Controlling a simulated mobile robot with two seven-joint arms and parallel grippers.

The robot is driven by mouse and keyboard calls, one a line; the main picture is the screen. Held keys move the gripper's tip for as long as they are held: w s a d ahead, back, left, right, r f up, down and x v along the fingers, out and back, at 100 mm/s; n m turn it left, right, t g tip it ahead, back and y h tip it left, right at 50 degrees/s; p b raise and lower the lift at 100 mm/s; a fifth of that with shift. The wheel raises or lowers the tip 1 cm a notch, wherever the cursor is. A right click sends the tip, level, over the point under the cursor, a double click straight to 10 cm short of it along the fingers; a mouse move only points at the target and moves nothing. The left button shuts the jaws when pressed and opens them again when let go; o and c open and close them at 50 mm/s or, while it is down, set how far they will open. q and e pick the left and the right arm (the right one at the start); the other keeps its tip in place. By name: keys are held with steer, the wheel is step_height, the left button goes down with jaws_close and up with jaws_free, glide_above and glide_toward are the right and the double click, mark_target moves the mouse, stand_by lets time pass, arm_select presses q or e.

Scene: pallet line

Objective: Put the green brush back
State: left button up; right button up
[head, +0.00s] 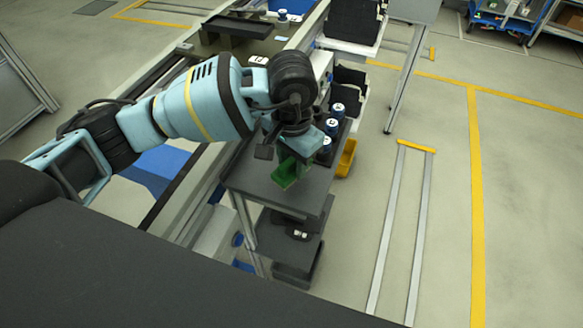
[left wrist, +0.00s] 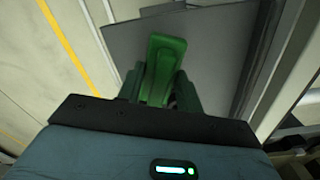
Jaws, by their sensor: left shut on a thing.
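The green brush (head: 284,178) hangs below my left gripper (head: 293,158), over the near part of a small dark grey shelf top (head: 250,182). In the left wrist view the brush (left wrist: 161,68) lies between the two fingers of the left gripper (left wrist: 160,92), which is shut on it. The grey top (left wrist: 215,40) shows behind it. I cannot tell whether the brush touches the top. My right gripper is in neither view.
Several blue cans with white labels (head: 331,127) stand on the far right part of the top. A yellow bin (head: 346,158) is beside it. A lower shelf (head: 270,235) holds dark items. The floor to the right is mostly clear, with a metal track (head: 420,235).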

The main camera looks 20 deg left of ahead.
mark_target(292, 171)
arm_select(q)
steer(key=shift+f, duration=1.65)
steer(key=o, duration=1)
steer(key=shift+r, duration=0.1)
steer(key=shift+r, duration=0.1)
step_height(292, 171, up, 12)
steer(key=shift+s+r, duration=0.1)
